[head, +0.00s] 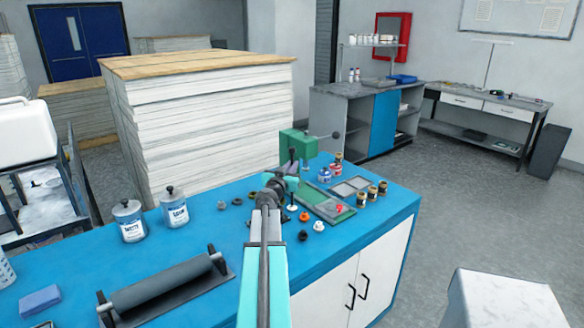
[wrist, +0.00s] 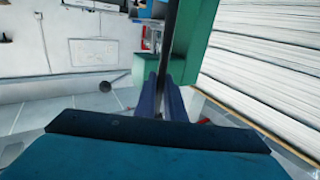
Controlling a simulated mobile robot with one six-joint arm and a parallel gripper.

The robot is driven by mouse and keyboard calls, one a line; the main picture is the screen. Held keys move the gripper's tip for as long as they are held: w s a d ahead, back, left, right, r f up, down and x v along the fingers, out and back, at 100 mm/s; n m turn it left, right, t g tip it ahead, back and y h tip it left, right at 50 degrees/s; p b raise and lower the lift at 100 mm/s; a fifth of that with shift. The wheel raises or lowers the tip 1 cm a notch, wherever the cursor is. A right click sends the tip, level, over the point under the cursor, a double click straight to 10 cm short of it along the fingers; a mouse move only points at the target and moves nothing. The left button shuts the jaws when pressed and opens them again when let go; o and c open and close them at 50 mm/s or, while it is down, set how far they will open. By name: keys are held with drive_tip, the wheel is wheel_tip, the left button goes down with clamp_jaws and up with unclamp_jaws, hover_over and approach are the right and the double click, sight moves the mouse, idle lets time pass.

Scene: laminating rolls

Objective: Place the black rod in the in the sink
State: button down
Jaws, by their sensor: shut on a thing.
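My gripper (wrist: 169,88) is shut on the black rod (wrist: 172,40), a thin dark bar running up from between the two fingers in the wrist view. In the head view, my gripper (head: 291,168) is at the back edge of the blue bench, right by the green press (head: 297,145). The green press fills the space just right of the rod in the wrist view (wrist: 195,40). Whether the rod touches the press, I cannot tell. I cannot make out a sink in either view.
The blue bench (head: 210,262) holds tins, bottles, small caps, a green tray (head: 328,207) and a roller (head: 165,284). A tall paper stack (head: 205,125) stands behind it. Open grey floor (head: 455,215) lies to the right, with a grey cabinet (head: 340,118) and side table (head: 490,103) beyond.

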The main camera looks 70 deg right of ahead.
drive_tip(key=shift+f, duration=0.3)
drive_tip(key=shift+f+b, duration=0.15)
drive_tip(key=shift+b, duration=0.15)
drive_tip(key=c, duration=1.8)
unclamp_jaws()
drive_tip(key=shift+c, duration=0.2)
drive_tip(key=shift+r+p, duration=0.25)
drive_tip(key=shift+p, duration=0.15)
drive_tip(key=a+b, duration=0.3)
drive_tip(key=a, duration=0.9)
drive_tip(key=shift+b, duration=0.4)
drive_tip(key=shift+s, duration=0.1)
